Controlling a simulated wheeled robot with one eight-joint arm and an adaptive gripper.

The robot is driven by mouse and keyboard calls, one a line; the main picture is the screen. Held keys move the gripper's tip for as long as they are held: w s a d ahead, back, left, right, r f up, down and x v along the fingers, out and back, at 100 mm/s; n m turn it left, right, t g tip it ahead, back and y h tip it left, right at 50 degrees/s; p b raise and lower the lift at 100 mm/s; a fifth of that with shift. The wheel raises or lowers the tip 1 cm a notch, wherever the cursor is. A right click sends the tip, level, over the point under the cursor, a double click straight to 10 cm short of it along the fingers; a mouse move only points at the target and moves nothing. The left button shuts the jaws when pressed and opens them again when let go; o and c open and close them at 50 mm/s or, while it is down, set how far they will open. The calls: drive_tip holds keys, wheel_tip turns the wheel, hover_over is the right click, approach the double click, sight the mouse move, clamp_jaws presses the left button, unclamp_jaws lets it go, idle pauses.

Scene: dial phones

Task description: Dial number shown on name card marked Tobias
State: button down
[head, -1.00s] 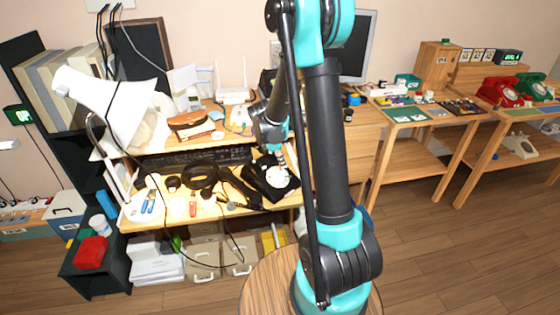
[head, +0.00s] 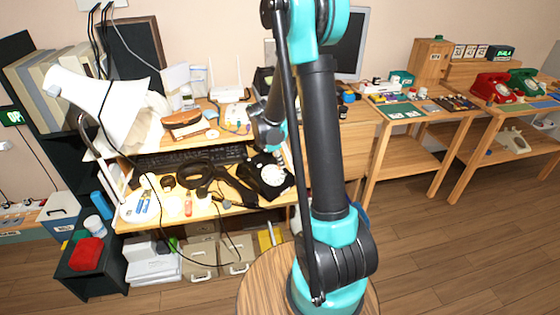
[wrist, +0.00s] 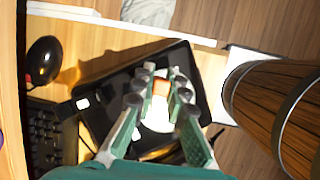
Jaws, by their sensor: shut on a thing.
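A black dial phone (head: 277,182) with a white round dial lies on the desk, just left of my arm. In the wrist view the phone (wrist: 108,92) lies under my gripper (wrist: 163,90), with part of its white dial (wrist: 158,118) showing between the fingers. The fingers are shut on a small orange-brown thing (wrist: 160,86) that I cannot identify; the fingers hide much of it and the dial. In the head view the gripper is mostly hidden by my arm, above the phone. I cannot read any card marked Tobias.
A keyboard (head: 195,156) and a black headset (head: 200,172) lie left of the phone; a mouse (wrist: 43,60) shows in the wrist view. A white lamp (head: 105,95) stands left. Red (head: 491,87) and green (head: 525,83) phones and several small cards (head: 470,51) are on the far right table.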

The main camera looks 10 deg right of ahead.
drive_tip(key=shift+s, duration=0.1)
drive_tip(key=shift+s+d+f, duration=0.25)
drive_tip(key=shift+s, duration=0.25)
drive_tip(key=shift+s+f, duration=0.1)
drive_tip(key=shift+s, duration=0.05)
drive_tip(key=shift+s+d+r, duration=0.15)
drive_tip(key=shift+r, duration=0.3)
drive_tip(key=shift+s+d+r, duration=0.1)
drive_tip(key=shift+r, duration=0.3)
wheel_tip(320, 180, up, 6)
drive_tip(key=s+d, duration=0.1)
drive_tip(key=s, duration=0.1)
drive_tip(key=shift+s+d+r, duration=0.2)
drive_tip(key=shift+s+d, duration=0.05)
idle(0.4)
drive_tip(key=shift+a, duration=0.1)
idle(1.2)
